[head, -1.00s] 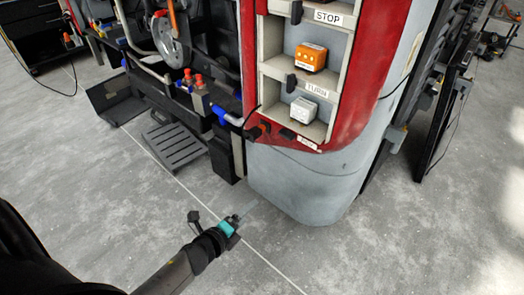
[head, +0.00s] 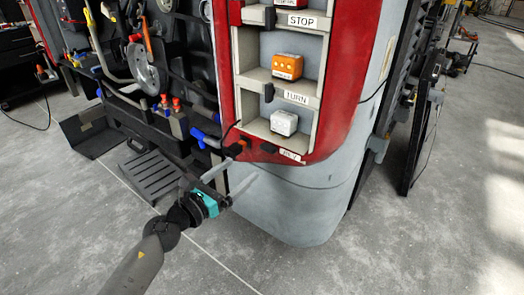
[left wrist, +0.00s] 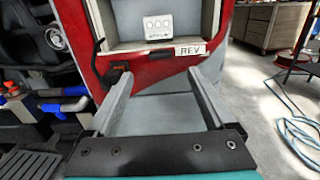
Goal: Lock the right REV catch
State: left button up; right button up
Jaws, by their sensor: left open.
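The REV bay is the lowest compartment of the red panel, with its REV label (head: 291,155) on the lower edge; the label also shows in the left wrist view (left wrist: 190,49). A small dark block (head: 268,148), which looks like a catch, sits just left of the label, and also shows in the left wrist view (left wrist: 158,59). I cannot tell whether it is locked, or whether another catch is hidden. A white lamp block (head: 284,122) sits in the bay. My left gripper (head: 241,170) is open and empty, below and in front of the REV edge, apart from the dark block.
A dark fitting with a cable (left wrist: 118,68) is on the red panel, left of the block. Blue-handled valves (head: 205,138) stick out further left. An orange lamp block (head: 287,66) sits in the TURN bay above. The floor in front of the grey lower panel (head: 300,205) is clear.

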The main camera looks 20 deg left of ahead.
aim_at(266, 149)
pick_arm(q)
jog(key=b+x, duration=0.1)
jog(key=x, duration=0.7)
jog(key=shift+w+d+f, duration=0.1)
jog(key=shift+w+d, duration=0.05)
jog(key=shift+w, duration=0.2)
jog(key=shift+x, duration=0.85)
pick_arm(e)
jog(key=shift+w+a+r, duration=0.65)
jog(key=shift+w+r, duration=0.1)
jog(key=shift+r, duration=0.1)
pick_arm(q)
jog(key=shift+c, duration=0.2)
jog(key=c, duration=1.3)
